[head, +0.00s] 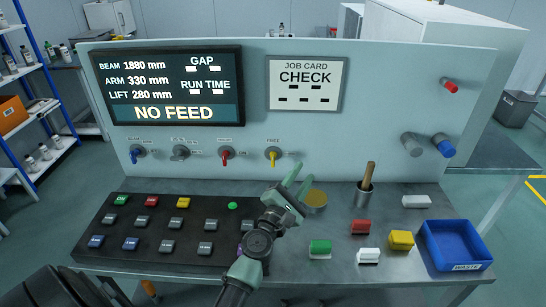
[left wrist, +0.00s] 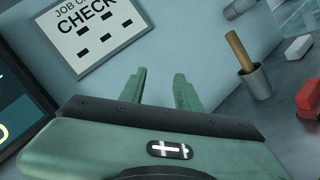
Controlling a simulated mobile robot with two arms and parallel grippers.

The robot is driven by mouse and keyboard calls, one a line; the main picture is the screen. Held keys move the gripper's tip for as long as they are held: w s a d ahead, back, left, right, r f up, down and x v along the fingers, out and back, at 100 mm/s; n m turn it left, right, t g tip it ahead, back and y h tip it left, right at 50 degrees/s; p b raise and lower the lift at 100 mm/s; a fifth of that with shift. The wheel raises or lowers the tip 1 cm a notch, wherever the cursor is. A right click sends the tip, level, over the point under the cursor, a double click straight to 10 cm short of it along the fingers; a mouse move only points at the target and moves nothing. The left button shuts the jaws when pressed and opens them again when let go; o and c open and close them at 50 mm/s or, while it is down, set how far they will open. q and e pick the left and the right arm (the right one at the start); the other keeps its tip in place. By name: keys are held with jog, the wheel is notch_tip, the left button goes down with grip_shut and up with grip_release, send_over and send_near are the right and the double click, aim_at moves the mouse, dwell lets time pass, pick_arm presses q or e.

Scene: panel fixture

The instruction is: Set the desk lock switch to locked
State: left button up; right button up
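A row of small switches runs along the lower panel: a blue one (head: 137,153), a grey one (head: 181,152), a red one (head: 226,153) and a yellow one (head: 272,155). Their labels are too small to read surely, so I cannot tell which is the desk lock switch or how it is set. My left gripper (head: 304,172) is above the desk, to the right of and below the yellow switch, apart from it. In the left wrist view its fingers (left wrist: 160,78) are spread with nothing between them. My right gripper does not show.
A keypad with coloured buttons (head: 160,221) fills the desk's left. A display (head: 170,85) shows NO FEED.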

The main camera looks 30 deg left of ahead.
pick_arm(q)
jog(key=w+a+f+n+g+y, duration=0.1)
jog(key=w+a+n+y, duration=0.1)
jog(key=a+n+y, duration=0.4)
jog(key=n+g+y, duration=0.2)
jog(key=n+g, duration=0.2)
jog(key=n, duration=0.5)
send_near(273, 158)
jog(key=x, duration=0.4)
jog(key=b+x, duration=0.1)
jog(key=x, duration=0.6)
jog(key=shift+c, duration=0.3)
grip_shut()
